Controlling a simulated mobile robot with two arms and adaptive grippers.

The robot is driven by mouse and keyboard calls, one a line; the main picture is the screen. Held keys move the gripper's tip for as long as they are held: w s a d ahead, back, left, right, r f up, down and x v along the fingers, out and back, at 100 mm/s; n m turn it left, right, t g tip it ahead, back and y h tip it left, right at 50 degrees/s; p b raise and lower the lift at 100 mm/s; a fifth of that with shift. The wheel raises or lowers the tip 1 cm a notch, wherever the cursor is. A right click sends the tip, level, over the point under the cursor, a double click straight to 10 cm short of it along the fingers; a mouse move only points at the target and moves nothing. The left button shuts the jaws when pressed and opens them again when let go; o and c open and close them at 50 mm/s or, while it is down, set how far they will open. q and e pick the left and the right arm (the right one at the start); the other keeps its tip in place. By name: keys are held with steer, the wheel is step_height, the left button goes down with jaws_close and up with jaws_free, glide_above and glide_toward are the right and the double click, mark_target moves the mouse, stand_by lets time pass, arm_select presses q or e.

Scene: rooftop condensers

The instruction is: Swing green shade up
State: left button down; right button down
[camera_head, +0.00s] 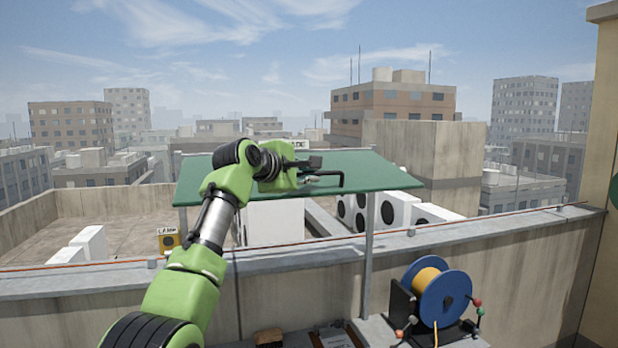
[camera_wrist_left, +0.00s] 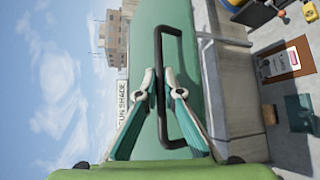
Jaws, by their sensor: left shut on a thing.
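The green shade (camera_head: 375,172) is a flat panel standing out nearly level above the parapet, between two grey posts (camera_head: 368,245). It fills the middle of the left wrist view (camera_wrist_left: 146,45). A black bar handle (camera_head: 338,178) is fixed to it; the handle also shows in the left wrist view (camera_wrist_left: 158,52). My left gripper (camera_head: 312,173) is at the handle, over the panel. In the left wrist view its two fingers (camera_wrist_left: 163,88) are closed on the bar from both sides. My right gripper is not in view.
A blue cable reel (camera_head: 443,298) stands on the ledge at the front right. The concrete parapet (camera_head: 520,232) with a thin red line runs across. White condensers (camera_head: 398,207) stand behind it. A yellow labelled box (camera_head: 168,241) is at left. Open air lies above the shade.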

arm_select(q)
steer(key=c, duration=2.2)
jaws_free()
steer(key=shift+w+a+r, duration=0.1)
steer(key=shift+w, duration=0.05)
steer(key=shift+o, duration=0.2)
steer(key=shift+w, duration=0.15)
steer(key=shift+f, duration=0.2)
steer(key=shift+v, duration=0.95)
steer(key=v, duration=1)
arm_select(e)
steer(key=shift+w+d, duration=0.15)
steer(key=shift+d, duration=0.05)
